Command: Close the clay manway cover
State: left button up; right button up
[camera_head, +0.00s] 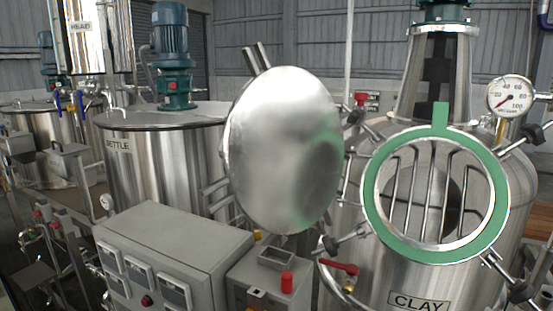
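The clay manway cover (283,150) is a round polished steel disc. It stands swung open to the left of its opening, its broad face toward me. The manway opening (372,212) has a green ring with a tab on top and steel bars across it. It sits on the steel tank (385,290) labelled CLAY. Several clamp bolts with dark knobs (344,243) stick out around the ring. Neither of my grippers shows in the head view.
A grey control box (185,250) with meters stands at the lower left, beside a smaller box (265,283) with a red button. A red-handled valve (338,267) is below the cover. A pressure gauge (509,96) is at the upper right. The SETTLE tank (165,165) stands behind.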

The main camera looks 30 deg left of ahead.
aim_at(281, 147)
jog(key=k+j+z, duration=0.15)
jog(key=j, duration=0.3)
jog(key=j+z, duration=0.1)
jog(key=j, duration=0.3)
jog(key=k+j+z, duration=0.15)
jog(key=j, duration=0.25)
jog(key=k+j+z, duration=0.1)
jog(key=j, duration=0.3)
jog(key=k+j+z, duration=0.15)
jog(key=j, duration=0.25)
jog(key=k, duration=0.05)
